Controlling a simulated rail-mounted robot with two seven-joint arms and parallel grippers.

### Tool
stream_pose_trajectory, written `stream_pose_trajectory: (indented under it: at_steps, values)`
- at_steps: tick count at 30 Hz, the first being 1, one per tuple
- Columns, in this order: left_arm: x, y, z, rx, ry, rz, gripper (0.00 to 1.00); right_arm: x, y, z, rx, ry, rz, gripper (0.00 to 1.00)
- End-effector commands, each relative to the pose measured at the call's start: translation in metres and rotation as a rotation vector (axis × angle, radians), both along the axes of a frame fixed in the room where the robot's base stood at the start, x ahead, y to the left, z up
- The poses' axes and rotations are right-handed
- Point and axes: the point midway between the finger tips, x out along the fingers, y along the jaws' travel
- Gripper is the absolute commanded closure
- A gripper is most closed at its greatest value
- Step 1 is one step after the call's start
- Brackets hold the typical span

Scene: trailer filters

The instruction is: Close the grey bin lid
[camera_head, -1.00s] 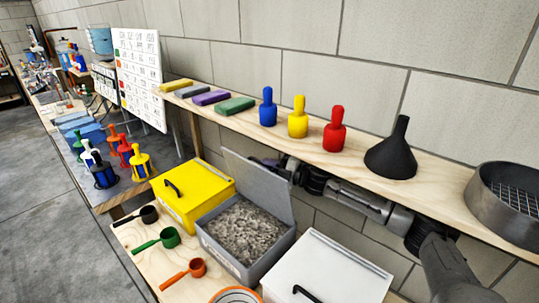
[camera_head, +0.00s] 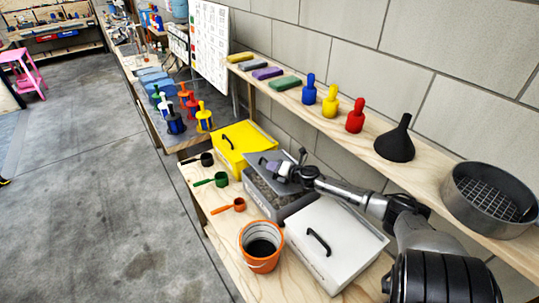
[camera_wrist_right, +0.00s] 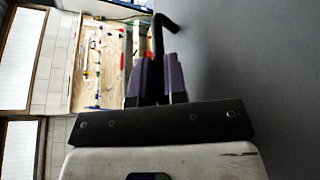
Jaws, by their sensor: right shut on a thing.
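The grey bin (camera_head: 297,205) stands between the yellow bin and the white bin on the wooden bench. Its grey lid (camera_head: 257,158) is partly lowered over it, still tilted up, and dark grey contents show below its front edge. My right gripper (camera_head: 284,172) is at the lid, hiding part of it. In the right wrist view, the gripper's purple-grey fingers (camera_wrist_right: 158,68) are shut on the black handle (camera_wrist_right: 163,30), beside the lid's broad grey face (camera_wrist_right: 250,60). My left gripper is not in view.
The yellow bin (camera_head: 236,139) and white bin (camera_head: 334,240) flank the grey one. Scoops and an orange bucket (camera_head: 261,247) stand along the front. A shelf (camera_head: 345,137) with bottles, a black funnel (camera_head: 396,142) and a sieve (camera_head: 488,200) runs above and behind.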

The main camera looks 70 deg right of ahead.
Motion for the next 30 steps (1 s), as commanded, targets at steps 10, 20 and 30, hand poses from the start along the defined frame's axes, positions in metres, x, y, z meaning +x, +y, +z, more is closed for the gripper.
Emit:
stream_pose_trajectory:
  at_steps: [10, 20, 30]
  values:
    - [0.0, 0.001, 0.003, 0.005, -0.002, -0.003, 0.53, 0.007, 0.015, -0.044, -0.207, 0.131, -0.005, 1.0]
    - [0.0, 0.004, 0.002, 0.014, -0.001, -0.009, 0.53, 0.01, 0.019, -0.066, -0.305, 0.194, -0.008, 1.0]
    - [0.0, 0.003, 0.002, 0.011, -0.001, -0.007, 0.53, 0.009, 0.02, -0.072, -0.327, 0.21, -0.007, 1.0]
